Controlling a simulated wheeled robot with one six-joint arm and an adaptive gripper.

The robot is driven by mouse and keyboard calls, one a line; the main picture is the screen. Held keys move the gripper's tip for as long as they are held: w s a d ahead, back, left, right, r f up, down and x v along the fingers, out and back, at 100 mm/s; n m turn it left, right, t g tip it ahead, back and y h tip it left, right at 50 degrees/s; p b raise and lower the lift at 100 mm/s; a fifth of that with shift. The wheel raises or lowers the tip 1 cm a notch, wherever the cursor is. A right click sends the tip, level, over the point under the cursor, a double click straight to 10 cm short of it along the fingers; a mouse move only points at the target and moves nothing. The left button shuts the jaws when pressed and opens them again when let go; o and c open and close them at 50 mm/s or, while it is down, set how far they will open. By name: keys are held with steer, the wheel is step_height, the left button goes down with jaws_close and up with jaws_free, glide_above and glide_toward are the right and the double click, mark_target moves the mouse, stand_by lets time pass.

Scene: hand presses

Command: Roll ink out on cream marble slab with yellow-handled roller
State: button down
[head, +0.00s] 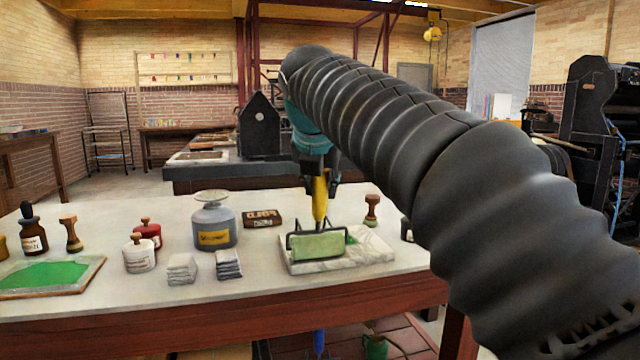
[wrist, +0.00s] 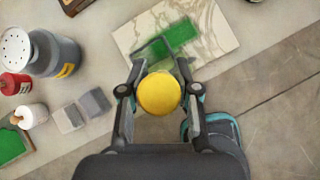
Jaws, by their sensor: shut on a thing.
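My gripper (head: 318,180) is shut on the yellow handle of the roller (head: 319,198), which hangs upright below it. In the wrist view my gripper (wrist: 158,93) has its fingers on both sides of the round yellow handle end (wrist: 158,94). The roller's green-covered drum is low over the cream marble slab (head: 365,256); I cannot tell whether it touches. The slab also shows in the wrist view (wrist: 222,40). A green ink patch (wrist: 182,33) lies on the slab, partly hidden by the roller in the head view.
Another green-inked slab (head: 50,277) lies at the table's left. A wooden-handled stamp (head: 372,210) stands behind the slab. The table's front edge is close.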

steer(key=w+a+p, duration=0.3)
steer(key=w, duration=0.8)
stand_by(1.1)
steer(key=shift+s, duration=0.1)
steer(key=shift+s+d+b, duration=0.5)
steer(key=shift+s+b, duration=0.05)
steer(key=shift+s, duration=1.3)
steer(key=shift+s+d+b, duration=0.5)
steer(key=shift+s, duration=1.3)
steer(key=shift+s+d+b, duration=0.5)
steer(key=shift+s+b, duration=0.05)
steer(key=shift+s, duration=1.3)
steer(key=shift+r+p, duration=1.85)
steer(key=shift+r, duration=0.15)
